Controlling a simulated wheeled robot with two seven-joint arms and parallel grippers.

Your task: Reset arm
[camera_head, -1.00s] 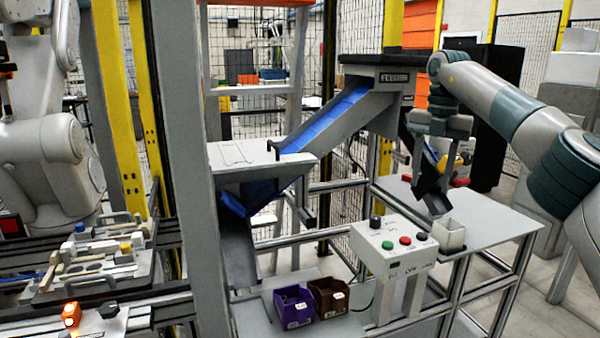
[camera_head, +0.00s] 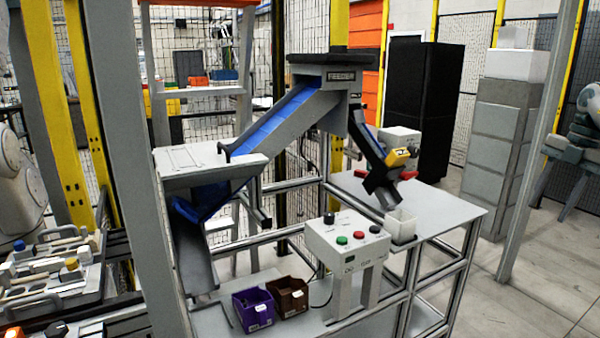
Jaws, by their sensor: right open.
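My right gripper (camera_head: 549,205) shows at the far right edge of the head view. Its fingers point down and stand apart, with nothing between them. Part of its arm is cut off by the picture edge. It is well to the right of the feeder (camera_head: 325,75) and of the small white bin (camera_head: 402,227) under the dark chute (camera_head: 378,185). My left gripper is not in view.
A button box (camera_head: 345,240) stands at the front of the grey table (camera_head: 450,207). A purple bin (camera_head: 253,310) and a brown bin (camera_head: 288,297) sit below. A grey post (camera_head: 540,140) stands near my right gripper. The floor (camera_head: 535,275) at right is clear.

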